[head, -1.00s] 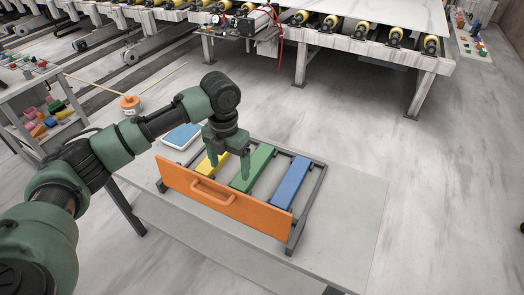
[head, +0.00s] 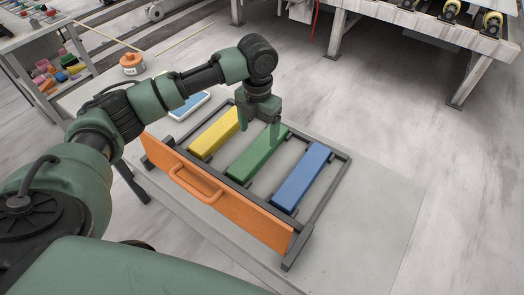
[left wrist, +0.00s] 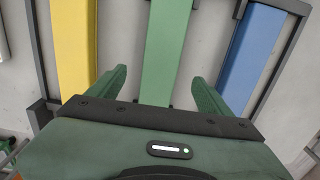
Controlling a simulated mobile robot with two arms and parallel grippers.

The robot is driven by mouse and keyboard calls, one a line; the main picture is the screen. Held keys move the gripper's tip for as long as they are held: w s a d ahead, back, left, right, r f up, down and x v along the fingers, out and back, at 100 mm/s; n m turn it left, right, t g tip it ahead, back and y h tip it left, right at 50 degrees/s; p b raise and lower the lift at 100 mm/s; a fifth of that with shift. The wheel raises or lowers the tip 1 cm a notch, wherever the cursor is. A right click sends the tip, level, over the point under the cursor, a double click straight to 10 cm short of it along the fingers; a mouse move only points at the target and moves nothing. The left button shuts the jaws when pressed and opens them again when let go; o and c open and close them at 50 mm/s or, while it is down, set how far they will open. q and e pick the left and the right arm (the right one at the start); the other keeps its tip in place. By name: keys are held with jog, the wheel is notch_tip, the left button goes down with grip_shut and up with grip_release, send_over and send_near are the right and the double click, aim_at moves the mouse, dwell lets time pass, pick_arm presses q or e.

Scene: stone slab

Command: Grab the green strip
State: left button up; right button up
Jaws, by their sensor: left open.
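The green strip (head: 254,160) lies between the yellow strip (head: 216,133) and the blue strip (head: 303,177) in a dark rack with an orange front panel (head: 241,215). My left gripper (head: 259,128) is open and empty above the far part of the green strip, fingers pointing down. In the left wrist view, the green strip (left wrist: 165,45) runs between the two open fingers (left wrist: 158,92), with the yellow strip (left wrist: 74,45) left and the blue strip (left wrist: 251,50) right. I cannot tell the exact height of the fingertips above it. My right gripper is not in view.
The rack stands on a grey table (head: 375,220) with bare room at its right. A blue and white tray (head: 190,106) lies behind the rack at left. An orange round container (head: 131,64) stands at the far left. The orange panel has a protruding handle (head: 195,187).

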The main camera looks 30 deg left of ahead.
aim_at(259, 147)
pick_arm(q)
notch_tip(259, 147, down, 6)
jog(key=shift+f+p, duration=0.2)
jog(key=shift+p, duration=0.9)
jog(key=shift+w+f, duration=0.1)
jog(key=shift+f, duration=0.4)
grip_shut()
jog(key=shift+r, duration=0.1)
